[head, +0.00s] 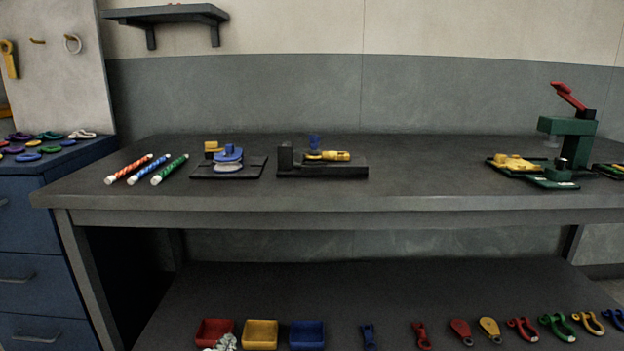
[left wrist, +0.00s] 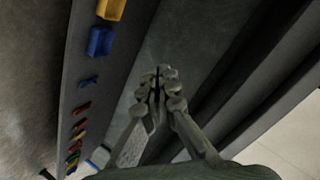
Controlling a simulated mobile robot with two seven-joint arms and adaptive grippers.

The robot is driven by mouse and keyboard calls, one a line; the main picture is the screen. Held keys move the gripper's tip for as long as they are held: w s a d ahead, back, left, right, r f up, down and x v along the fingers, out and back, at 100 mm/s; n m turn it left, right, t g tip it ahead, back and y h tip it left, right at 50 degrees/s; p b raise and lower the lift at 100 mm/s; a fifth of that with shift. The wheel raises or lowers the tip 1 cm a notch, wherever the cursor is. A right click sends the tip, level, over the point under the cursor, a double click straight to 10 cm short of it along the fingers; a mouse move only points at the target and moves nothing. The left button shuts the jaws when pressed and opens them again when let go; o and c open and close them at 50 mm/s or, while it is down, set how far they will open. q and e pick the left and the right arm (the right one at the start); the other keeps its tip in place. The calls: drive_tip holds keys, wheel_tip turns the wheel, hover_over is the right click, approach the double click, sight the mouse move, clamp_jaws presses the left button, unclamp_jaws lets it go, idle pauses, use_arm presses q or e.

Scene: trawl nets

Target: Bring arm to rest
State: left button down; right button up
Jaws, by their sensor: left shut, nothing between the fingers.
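My left gripper (left wrist: 158,92) shows in the left wrist view with its fingertips together and nothing between them. It hangs in free space in front of the bench, apart from every object. Neither gripper shows in the head view, and my right gripper is not in any view. The task names no object of its own.
A grey workbench (head: 420,190) carries striped rods (head: 170,169), a black fixture with a blue part (head: 228,160), another fixture (head: 345,168) and a green press (head: 570,128). Bins (head: 260,335) and shackles (head: 522,329) line the lower shelf (head: 370,290). A blue cabinet (head: 40,235) stands left.

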use_arm(q)
drive_tip(key=s+a+f+n+g, duration=0.3)
drive_tip(key=s+f, duration=0.4)
drive_tip(key=s, duration=0.3)
drive_tip(key=s+a+f+n+g, duration=0.2)
drive_tip(key=s+f+g, duration=0.2)
drive_tip(key=s+f, duration=0.4)
drive_tip(key=s+a+f+n+g+y, duration=0.1)
drive_tip(key=s+a+f+n+g, duration=0.2)
drive_tip(key=s+f, duration=0.4)
drive_tip(key=s, duration=0.5)
drive_tip(key=shift+a+f+n+g, duration=0.2)
drive_tip(key=shift+a+n+g, duration=0.1)
drive_tip(key=shift+a, duration=0.05)
drive_tip(key=shift+w, duration=0.1)
